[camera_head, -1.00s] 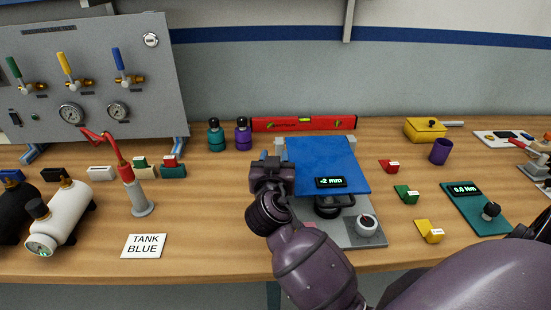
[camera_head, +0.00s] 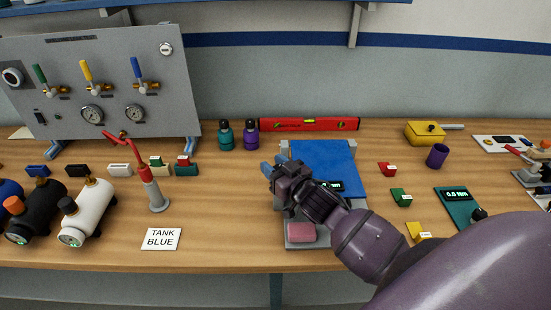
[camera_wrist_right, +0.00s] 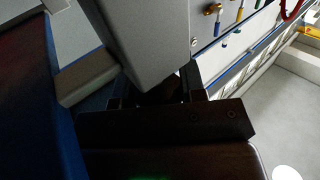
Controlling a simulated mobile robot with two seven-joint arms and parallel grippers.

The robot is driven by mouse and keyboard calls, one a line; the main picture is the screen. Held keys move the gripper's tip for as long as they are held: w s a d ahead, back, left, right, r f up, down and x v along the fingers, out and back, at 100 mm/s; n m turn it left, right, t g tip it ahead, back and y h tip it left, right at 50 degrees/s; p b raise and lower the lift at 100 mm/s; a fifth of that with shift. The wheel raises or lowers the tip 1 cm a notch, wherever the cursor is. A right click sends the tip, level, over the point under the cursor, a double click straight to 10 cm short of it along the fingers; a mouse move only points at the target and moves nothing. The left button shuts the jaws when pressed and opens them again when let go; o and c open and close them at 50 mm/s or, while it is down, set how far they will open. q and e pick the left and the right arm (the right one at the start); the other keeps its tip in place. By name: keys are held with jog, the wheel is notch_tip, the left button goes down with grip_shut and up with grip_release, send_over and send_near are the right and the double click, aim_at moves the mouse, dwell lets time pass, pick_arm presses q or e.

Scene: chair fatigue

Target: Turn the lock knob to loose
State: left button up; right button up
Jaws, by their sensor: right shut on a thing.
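The device with the blue plate (camera_head: 322,158) stands on the table in the middle of the head view. My right gripper (camera_head: 273,167) is at the left side of the plate and is shut on a small part there. That part looks to be the lock knob, but the jaws hide it, so its setting cannot be read. My forearm covers the device's front right, including most of its display (camera_head: 333,185). The right wrist view is dark and close, with a grey block (camera_wrist_right: 140,35) near the jaws. My left gripper is not in view.
A red level (camera_head: 308,124) lies behind the device. Teal and purple bottles (camera_head: 238,135) stand to its back left. A red-handled stand (camera_head: 155,190), several tanks (camera_head: 85,212) and a gauge panel (camera_head: 105,80) are further left. Coloured blocks (camera_head: 401,197) lie to the right.

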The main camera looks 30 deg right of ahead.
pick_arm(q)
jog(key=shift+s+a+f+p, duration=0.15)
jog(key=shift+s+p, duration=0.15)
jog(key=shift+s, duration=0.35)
pick_arm(e)
jog(key=shift+n+y, duration=0.4)
jog(key=shift+y, duration=0.3)
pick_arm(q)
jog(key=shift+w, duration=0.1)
pick_arm(e)
jog(key=o, duration=0.9)
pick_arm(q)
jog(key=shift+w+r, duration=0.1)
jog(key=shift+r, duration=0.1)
